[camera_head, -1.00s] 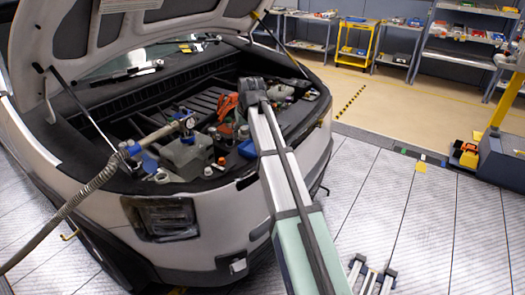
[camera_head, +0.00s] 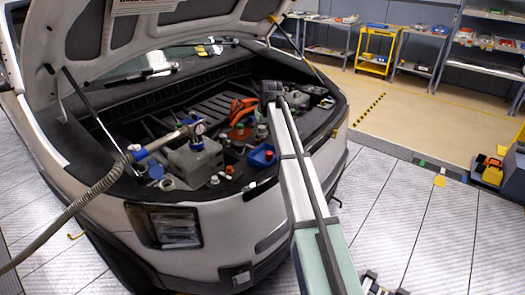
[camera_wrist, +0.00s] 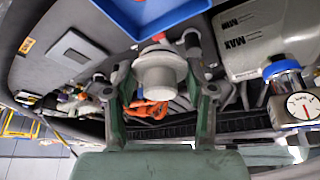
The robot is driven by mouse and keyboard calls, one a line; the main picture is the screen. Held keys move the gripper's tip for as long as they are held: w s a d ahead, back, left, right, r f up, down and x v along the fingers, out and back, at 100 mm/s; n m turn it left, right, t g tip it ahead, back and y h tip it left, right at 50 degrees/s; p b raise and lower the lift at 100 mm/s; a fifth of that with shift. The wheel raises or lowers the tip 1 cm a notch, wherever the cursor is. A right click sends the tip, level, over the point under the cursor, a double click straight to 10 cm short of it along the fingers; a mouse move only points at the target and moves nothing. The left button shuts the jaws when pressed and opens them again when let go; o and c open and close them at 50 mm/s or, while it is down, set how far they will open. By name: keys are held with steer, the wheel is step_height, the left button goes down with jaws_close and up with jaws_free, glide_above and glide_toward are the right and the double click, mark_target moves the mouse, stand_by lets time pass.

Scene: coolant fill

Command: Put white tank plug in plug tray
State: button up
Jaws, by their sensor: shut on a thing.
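The white tank plug (camera_wrist: 158,74) is a round, stepped white piece held between the two fingers of my gripper (camera_wrist: 157,92) in the wrist view. My gripper is shut on it. The blue plug tray (camera_wrist: 152,14) lies at the top of the wrist view, with the plug apart from it in the picture. In the head view the blue tray (camera_head: 262,157) sits in the open engine bay, just left of my arm. My gripper's fingers and the held plug are hidden there by my arm.
A grey tank with MAX marks (camera_wrist: 262,42) and a pressure gauge (camera_wrist: 301,105) stand close on the right in the wrist view. An orange part (camera_head: 241,110) lies behind the tray in the head view. The raised hood (camera_head: 130,30) hangs over the bay.

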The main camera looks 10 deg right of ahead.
steer(key=p, duration=0.1)
glide_above(261, 156)
steer(key=s, duration=0.2)
steer(key=f, duration=0.7)
steer(key=shift+w+d+f, duration=0.1)
steer(key=shift+w+f, duration=0.15)
steer(key=shift+f, duration=0.1)
step_height(261, 156, down, 2)
steer(key=shift+f+p, duration=0.15)
steer(key=shift+p, duration=0.25)
steer(key=shift+c, duration=0.7)
steer(key=shift+s+f, duration=0.3)
steer(key=shift+f, duration=0.2)
steer(key=shift+c, duration=0.6)
steer(key=o, duration=0.9)
steer(key=shift+w+f, duration=0.35)
steer(key=shift+w, duration=0.05)
steer(key=b+v, duration=0.2)
steer(key=v, duration=1)
steer(key=shift+s+r, duration=0.1)
steer(key=shift+r, duration=0.25)
